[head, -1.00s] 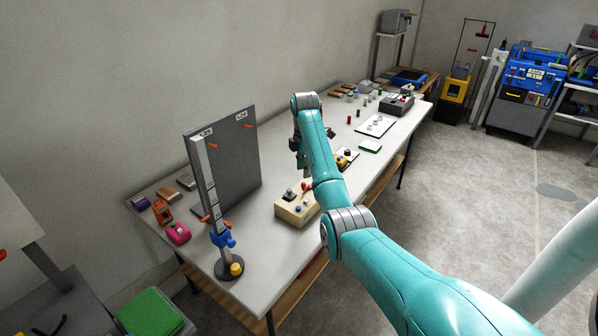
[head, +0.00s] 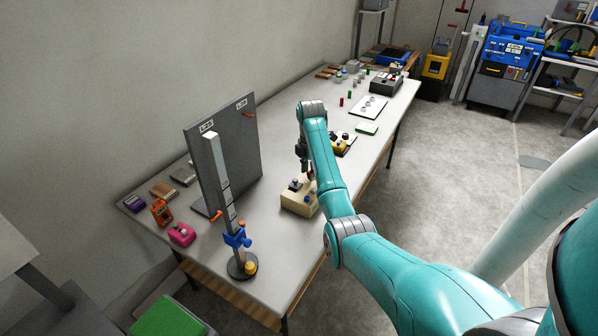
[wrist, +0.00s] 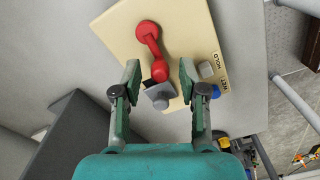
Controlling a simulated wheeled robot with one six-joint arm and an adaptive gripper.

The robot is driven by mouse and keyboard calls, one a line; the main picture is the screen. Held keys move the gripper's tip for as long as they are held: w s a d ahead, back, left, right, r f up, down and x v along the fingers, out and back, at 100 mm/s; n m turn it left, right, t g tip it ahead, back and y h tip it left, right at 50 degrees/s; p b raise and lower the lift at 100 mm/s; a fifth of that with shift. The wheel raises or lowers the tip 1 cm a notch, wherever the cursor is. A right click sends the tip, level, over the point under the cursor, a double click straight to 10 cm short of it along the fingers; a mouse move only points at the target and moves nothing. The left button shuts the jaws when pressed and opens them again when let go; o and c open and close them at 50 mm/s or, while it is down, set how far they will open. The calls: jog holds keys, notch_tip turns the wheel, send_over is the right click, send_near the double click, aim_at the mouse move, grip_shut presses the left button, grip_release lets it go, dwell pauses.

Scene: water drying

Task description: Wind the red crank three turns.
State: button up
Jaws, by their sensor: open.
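The red crank (wrist: 150,38) sits on a beige box (wrist: 120,28) in the wrist view. Its round hub is at the top and its red knob (wrist: 161,70) is at the lower end of the arm. My gripper (wrist: 160,72) is open, with one finger on each side of the knob; I cannot tell whether either finger touches it. In the head view my gripper (head: 305,168) is above the beige box (head: 297,203), and my arm hides much of the crank. A grey knob-like part (wrist: 160,97) sits just below the red knob.
A grey upright panel (head: 232,150) and a post on a round base (head: 243,268) stand to the left on the table (head: 285,245). A yellow-and-black item (head: 340,143) lies behind the box.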

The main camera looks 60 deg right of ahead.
jog(key=shift+f, duration=0.35)
grip_shut()
jog(key=shift+w+m, duration=0.1)
jog(key=shift+m, duration=0.2)
